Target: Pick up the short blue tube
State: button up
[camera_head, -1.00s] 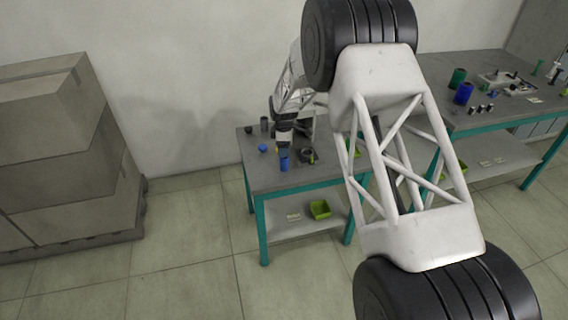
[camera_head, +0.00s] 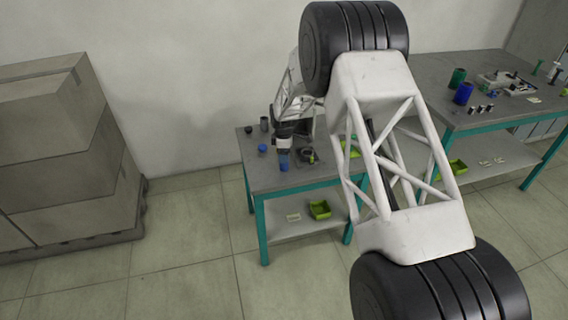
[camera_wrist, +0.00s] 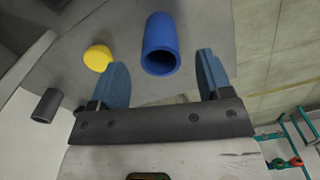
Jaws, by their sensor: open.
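There is a gap between the tube and each finger. My gripper is open and holds nothing. In the head view the end of my arm is just behind and above the tube; its fingers are small and hard to make out there.
A dark round fixture (camera_head: 308,156) is close on the right. The wrist view shows a yellow round piece (camera_wrist: 98,57) beside the left finger. A green bin (camera_head: 319,209) is on the lower shelf.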

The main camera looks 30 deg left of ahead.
jog(key=shift+d+f, duration=0.1)
jog(key=shift+f, duration=2.15)
jog(key=c, duration=1)
jog(key=shift+r, duration=0.1)
jog(key=shift+r, duration=0.75)
notch_tip(320, 180, up, 2)
jog(key=shift+r, duration=0.1)
jog(key=s+d+r, duration=0.1)
jog(key=s+d, duration=0.9)
jog(key=s, duration=0.2)
jog(key=shift+d, duration=0.15)
